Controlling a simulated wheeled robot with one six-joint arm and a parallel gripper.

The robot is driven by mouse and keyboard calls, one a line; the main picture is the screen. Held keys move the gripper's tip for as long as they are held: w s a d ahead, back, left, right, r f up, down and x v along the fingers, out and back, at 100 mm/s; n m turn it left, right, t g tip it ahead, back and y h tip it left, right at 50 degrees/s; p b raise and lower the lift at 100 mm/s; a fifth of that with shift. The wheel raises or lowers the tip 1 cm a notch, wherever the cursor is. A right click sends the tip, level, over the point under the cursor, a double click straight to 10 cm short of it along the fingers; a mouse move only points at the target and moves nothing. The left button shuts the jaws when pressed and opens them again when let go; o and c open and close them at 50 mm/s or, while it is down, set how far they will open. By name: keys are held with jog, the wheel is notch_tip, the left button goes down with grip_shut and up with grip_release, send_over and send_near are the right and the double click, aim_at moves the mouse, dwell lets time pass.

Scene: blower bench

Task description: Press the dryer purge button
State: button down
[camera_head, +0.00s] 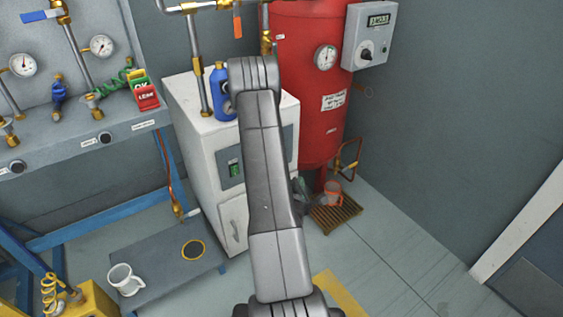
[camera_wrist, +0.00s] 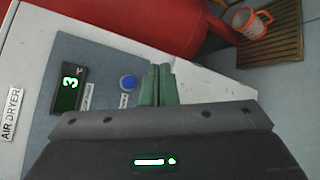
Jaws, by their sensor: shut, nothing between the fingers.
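The blue dryer purge button (camera_wrist: 128,82) is round and sits on the grey-blue panel (camera_wrist: 95,65) of the air dryer, in the wrist view. My gripper (camera_wrist: 160,68) has green fingers pressed together and empty. Its fingertips are just to the right of the button, and a small gap shows between them in the picture. I cannot tell how far the tips are from the panel. In the head view the white dryer cabinet (camera_head: 185,100) stands in the middle; my arm covers the button there.
A lit display (camera_wrist: 69,90) and an "AIR DRYER" label (camera_wrist: 11,113) are left of the button. A red tank (camera_head: 310,90) stands behind the cabinet. A blue bottle (camera_head: 222,95) is on its top.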

jog(key=w+a+p, duration=0.2)
jog(key=w+a, duration=0.2)
jog(key=w, duration=0.2)
jog(key=shift+w+a, duration=0.35)
jog(key=shift+a, duration=0.05)
dwell(1.8)
jog(key=shift+w+a, duration=0.25)
jog(key=shift+w, duration=0.1)
jog(key=shift+w+a, duration=0.25)
jog(key=shift+w, duration=0.05)
dwell(0.6)
dwell(0.4)
jog(key=shift+s+d, duration=0.5)
jog(key=shift+s, duration=0.15)
jog(key=shift+b, duration=0.35)
